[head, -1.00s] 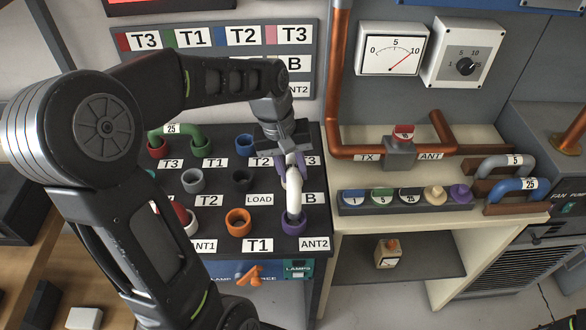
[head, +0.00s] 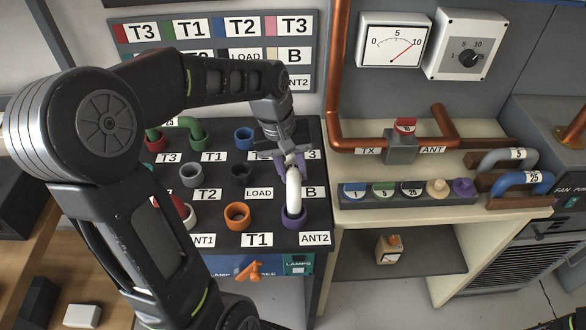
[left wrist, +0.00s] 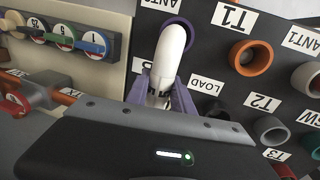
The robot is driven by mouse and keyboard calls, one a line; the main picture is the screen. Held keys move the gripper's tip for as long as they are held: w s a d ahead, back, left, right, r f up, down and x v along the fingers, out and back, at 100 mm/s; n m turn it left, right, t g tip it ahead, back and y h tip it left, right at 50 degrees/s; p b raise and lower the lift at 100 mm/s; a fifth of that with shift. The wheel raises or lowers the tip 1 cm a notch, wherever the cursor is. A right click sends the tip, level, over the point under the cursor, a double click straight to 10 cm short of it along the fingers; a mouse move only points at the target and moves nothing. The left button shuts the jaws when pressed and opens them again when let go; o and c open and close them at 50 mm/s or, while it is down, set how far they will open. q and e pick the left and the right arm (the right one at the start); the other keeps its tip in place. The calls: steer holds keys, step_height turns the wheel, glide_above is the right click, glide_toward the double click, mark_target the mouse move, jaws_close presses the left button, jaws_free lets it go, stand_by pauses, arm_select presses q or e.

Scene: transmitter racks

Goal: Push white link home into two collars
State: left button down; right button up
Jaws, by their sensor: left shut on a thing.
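The white link (head: 293,188) is a curved white piece on the dark collar board. My left gripper (head: 290,160) is shut on it near its far end. The link's near end stands at the purple ANT2 collar (head: 294,220); I cannot tell how deep it sits. The far end and the collar under it, near the B label, are hidden by the gripper. In the left wrist view the purple fingers (left wrist: 162,95) grip both sides of the white link (left wrist: 171,48), whose other end meets the purple collar (left wrist: 185,24). My right gripper is not in view.
An orange collar (head: 237,214), grey collar (head: 192,175), black collar (head: 241,173) and blue collar (head: 244,138) stand to the left. A green link (head: 188,124) sits at the back left. A rack of coloured knobs (head: 408,191) lies on the bench at right.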

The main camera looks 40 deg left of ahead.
arm_select(q)
steer(key=shift+f+b, duration=0.45)
steer(key=shift+f, duration=0.25)
steer(key=c, duration=1)
jaws_free()
steer(key=r, duration=0.5)
steer(key=s+a+r, duration=0.1)
steer(key=r, duration=0.1)
steer(key=shift+a+r, duration=0.1)
steer(key=shift+r, duration=0.25)
